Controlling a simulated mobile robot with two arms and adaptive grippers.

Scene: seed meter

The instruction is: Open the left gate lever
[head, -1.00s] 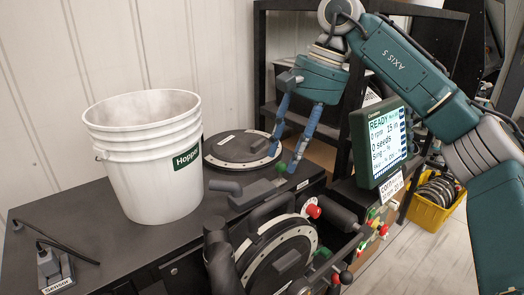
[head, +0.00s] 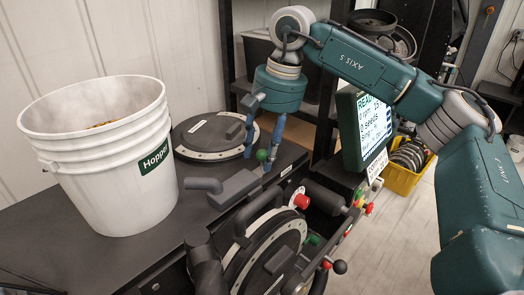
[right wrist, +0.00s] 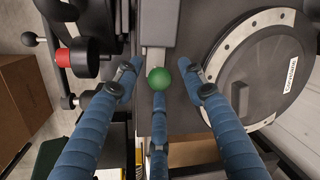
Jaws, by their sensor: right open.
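The green ball knob of a gate lever (head: 261,155) stands on the dark machine top, between the round lid and a grey block with a handle. My right gripper (head: 262,161) comes down over it from above, open, with blue fingers on either side. In the right wrist view the green knob (right wrist: 158,78) sits between the fingertips (right wrist: 160,80), with a third finger just below it in the picture. The fingers look apart from the knob at the sides; contact with the third finger is unclear. The lever's shaft is mostly hidden. My left gripper is not in view.
A white bucket labelled Hopper (head: 100,170) stands left. A round lid (head: 214,135) lies behind the knob; the grey block (head: 236,188) is close in front. A round housing (head: 265,255) with red knobs is nearer. A screen (head: 365,130) stands right.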

